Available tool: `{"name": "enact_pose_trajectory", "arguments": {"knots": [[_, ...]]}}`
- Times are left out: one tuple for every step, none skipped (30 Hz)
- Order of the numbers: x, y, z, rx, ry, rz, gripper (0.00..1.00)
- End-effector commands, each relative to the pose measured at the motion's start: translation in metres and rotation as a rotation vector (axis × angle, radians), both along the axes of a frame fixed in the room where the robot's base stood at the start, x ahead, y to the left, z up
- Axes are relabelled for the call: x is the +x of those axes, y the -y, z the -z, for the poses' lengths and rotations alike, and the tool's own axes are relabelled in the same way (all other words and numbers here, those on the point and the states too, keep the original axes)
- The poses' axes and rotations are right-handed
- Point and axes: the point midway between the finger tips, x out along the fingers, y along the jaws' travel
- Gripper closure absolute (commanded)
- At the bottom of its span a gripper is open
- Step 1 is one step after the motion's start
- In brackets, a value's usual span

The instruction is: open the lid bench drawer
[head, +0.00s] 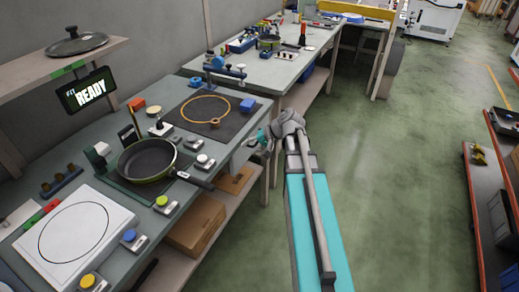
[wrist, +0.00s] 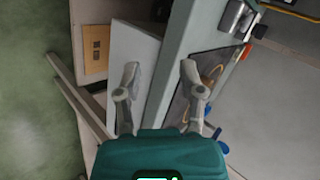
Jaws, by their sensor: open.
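The lid bench (head: 262,112) carries a dark mat with an orange ring. A pale grey panel under its top, in the wrist view (wrist: 133,48), looks like the drawer front; I cannot make out a handle or whether the drawer stands out from the bench. My gripper (head: 266,139) is at the bench's front edge, near its right front corner. In the wrist view my gripper (wrist: 160,76) is open, one finger over the pale panel and the other over the bench edge and mat. Nothing shows between the fingers. Contact cannot be told.
A black pan (head: 147,160) sits on the near bench, its handle over the front edge. A glass lid (head: 77,43) lies on the shelf above a READY sign (head: 87,90). A cardboard box (head: 195,224) stands on the lower shelf.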

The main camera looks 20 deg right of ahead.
Motion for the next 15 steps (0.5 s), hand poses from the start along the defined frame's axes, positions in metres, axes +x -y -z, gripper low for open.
{"name": "enact_pose_trajectory", "arguments": {"knots": [[0.006,0.012,0.017,0.028,0.016,0.024,0.49],[0.008,0.018,0.02,0.045,0.027,0.038,0.49],[0.011,0.025,0.024,0.068,0.04,0.055,0.49],[0.013,0.031,0.027,0.086,0.05,0.069,0.49],[0.015,0.037,0.03,0.103,0.061,0.081,0.49],[0.017,0.045,0.034,0.126,0.075,0.098,0.49],[0.019,0.051,0.037,0.142,0.085,0.111,0.49],[0.021,0.057,0.039,0.16,0.096,0.124,0.49],[0.023,0.066,0.043,0.182,0.111,0.14,0.49],[0.024,0.073,0.046,0.198,0.122,0.154,0.49],[0.025,0.079,0.048,0.215,0.133,0.167,0.49],[0.027,0.088,0.052,0.237,0.15,0.185,0.49],[0.028,0.095,0.054,0.253,0.16,0.198,0.49],[0.029,0.102,0.057,0.27,0.172,0.211,0.49],[0.03,0.111,0.06,0.292,0.189,0.228,0.49]]}}
